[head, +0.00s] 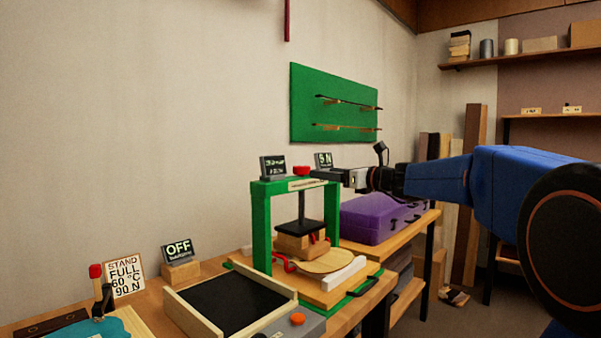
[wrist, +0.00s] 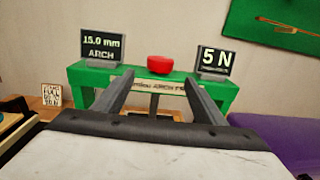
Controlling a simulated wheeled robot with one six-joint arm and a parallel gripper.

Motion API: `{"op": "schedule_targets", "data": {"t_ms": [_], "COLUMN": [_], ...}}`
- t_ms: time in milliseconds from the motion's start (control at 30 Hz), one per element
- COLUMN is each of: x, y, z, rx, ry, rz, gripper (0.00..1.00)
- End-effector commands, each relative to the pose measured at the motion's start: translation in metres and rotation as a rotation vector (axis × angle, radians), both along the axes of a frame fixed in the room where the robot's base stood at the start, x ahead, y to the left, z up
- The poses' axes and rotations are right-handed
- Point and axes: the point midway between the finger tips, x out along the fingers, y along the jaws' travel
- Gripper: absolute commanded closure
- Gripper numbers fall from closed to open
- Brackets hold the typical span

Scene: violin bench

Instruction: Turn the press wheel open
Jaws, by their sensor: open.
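The press is a green frame (head: 262,225) standing on a wooden base on the bench. A red wheel or knob (head: 302,171) sits on top of its crossbar, and it also shows in the wrist view (wrist: 160,64). Under the crossbar, a dark plate (head: 300,227) hangs on a shaft above wooden blocks and a round pale wooden piece (head: 325,261). My gripper (head: 318,174) is at the crossbar's right part, beside the red wheel. In the wrist view its open fingers (wrist: 160,82) point toward the crossbar, with the wheel beyond and between them. I see no contact with the wheel.
A display reading 15.0 mm (wrist: 101,46) and one reading 5 N (wrist: 214,61) flank the wheel on the crossbar. A purple case (head: 375,218) stands right of the press. A black-topped tray (head: 232,300) and an OFF display (head: 178,251) are to the left.

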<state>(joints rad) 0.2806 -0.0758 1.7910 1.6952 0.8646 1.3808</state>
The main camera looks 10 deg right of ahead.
Motion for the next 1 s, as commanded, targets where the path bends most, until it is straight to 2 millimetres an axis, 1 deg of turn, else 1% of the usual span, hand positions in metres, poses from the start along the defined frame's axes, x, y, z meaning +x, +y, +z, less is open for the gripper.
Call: {"op": "schedule_targets", "data": {"t_ms": [33, 200, 533, 733, 1000], "x": [0.008, 0.034, 0.079, 0.093, 0.097], "y": [0.007, 0.023, 0.052, 0.061, 0.063], "z": [-0.001, -0.001, 0.0, 0.0, 0.0], "rx": [0.0, 0.0, -0.001, 0.0, -0.001], "ry": [0.001, 0.001, 0.001, 0.0, -0.001], "rz": [0.004, 0.003, 0.002, 0.001, 0.0], "gripper": [0.35, 0.35, 0.35, 0.35, 0.35]}}
